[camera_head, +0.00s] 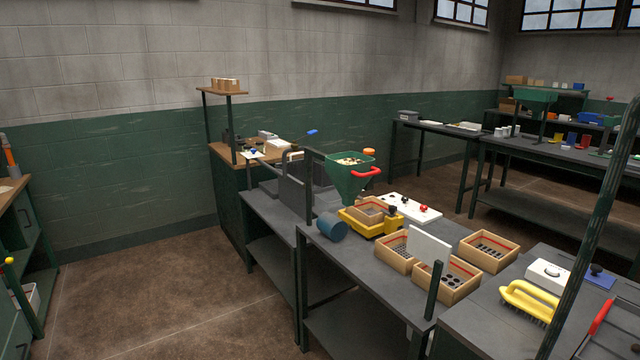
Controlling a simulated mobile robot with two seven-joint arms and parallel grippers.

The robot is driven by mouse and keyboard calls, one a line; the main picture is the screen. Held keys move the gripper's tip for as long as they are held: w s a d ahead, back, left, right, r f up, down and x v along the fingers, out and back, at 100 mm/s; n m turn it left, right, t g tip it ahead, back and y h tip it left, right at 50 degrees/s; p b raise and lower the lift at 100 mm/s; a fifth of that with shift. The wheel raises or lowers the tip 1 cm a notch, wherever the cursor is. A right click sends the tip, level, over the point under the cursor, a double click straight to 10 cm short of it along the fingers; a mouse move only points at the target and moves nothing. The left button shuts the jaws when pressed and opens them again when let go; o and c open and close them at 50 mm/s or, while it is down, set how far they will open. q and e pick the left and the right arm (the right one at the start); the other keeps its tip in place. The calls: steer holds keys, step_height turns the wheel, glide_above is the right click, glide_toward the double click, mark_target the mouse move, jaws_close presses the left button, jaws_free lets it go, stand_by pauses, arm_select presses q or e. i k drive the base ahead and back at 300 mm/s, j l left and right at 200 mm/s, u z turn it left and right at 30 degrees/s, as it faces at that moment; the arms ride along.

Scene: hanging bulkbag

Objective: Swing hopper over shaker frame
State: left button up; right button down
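The green hopper (349,182) is a funnel filled with pale bits, with a red handle (366,173) on its right side. It stands beside a dark post (308,188) at the back of the grey workbench. A yellow shaker frame (353,224) holds a wooden sieve box and sits on the bench just below and to the right of the hopper. The hopper's lower tip appears near the frame's back left side; I cannot tell whether it is directly above it. Neither of my grippers shows in the head view.
A blue cylinder (332,227) lies left of the frame. A white panel with knobs (410,208) is behind it. Wooden boxes with holed inserts (488,266) and a yellow-handled brush (528,300) are to the right. A dark green post (597,225) crosses the right side. Floor at left is clear.

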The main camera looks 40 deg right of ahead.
mark_target(351, 172)
steer(key=i+l, duration=0.2)
steer(key=i, duration=0.35)
steer(key=i+l, duration=0.2)
steer(key=i, duration=0.35)
steer(key=i+l+z, duration=0.2)
steer(key=i+l, duration=0.05)
steer(key=i, duration=0.05)
